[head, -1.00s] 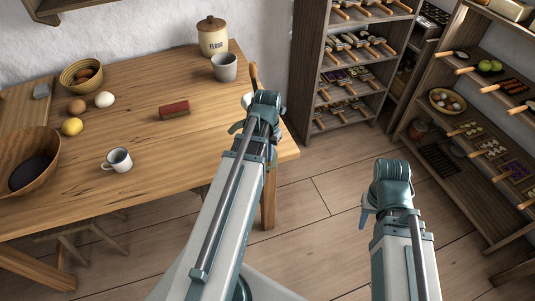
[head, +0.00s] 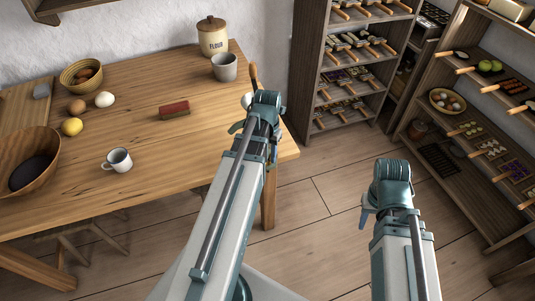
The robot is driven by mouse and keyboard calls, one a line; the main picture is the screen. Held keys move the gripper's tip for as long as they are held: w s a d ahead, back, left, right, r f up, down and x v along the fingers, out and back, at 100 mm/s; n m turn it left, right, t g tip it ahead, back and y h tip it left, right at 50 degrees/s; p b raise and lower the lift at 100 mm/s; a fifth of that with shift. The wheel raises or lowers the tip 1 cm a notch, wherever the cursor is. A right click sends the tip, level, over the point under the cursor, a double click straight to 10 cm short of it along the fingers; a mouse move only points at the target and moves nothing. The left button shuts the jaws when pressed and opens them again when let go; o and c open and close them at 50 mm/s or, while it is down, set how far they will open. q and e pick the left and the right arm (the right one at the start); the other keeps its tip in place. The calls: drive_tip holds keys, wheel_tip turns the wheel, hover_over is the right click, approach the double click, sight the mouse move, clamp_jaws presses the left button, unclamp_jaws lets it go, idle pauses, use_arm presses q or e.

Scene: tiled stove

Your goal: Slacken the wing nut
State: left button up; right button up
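I cannot make out a wing nut in the head view. At the right end of the wooden table (head: 150,165), a brown wooden handle (head: 254,75) sticks up behind my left arm. What it belongs to is mostly hidden by that arm. My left arm reaches over the table's right edge, and its gripper is largely hidden behind its own links. My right gripper (head: 364,217) shows only in part below its wrist, over the floor to the right of the table. Whether either gripper is open or shut does not show.
The table holds a flour jar (head: 213,38), a grey cup (head: 224,67), a red-brown block (head: 174,110), a white mug (head: 118,160), a lemon (head: 72,127), eggs and wooden bowls. Shelves (head: 350,75) with trays stand at the back and right. Floor between is clear.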

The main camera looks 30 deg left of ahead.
use_arm(q)
wheel_tip(320, 180, up, 14)
drive_tip(key=p, duration=1.3)
drive_tip(key=shift+p, duration=0.3)
drive_tip(key=shift+f, duration=0.15)
drive_tip(key=m, duration=3.6)
drive_tip(key=shift+f+b, duration=0.3)
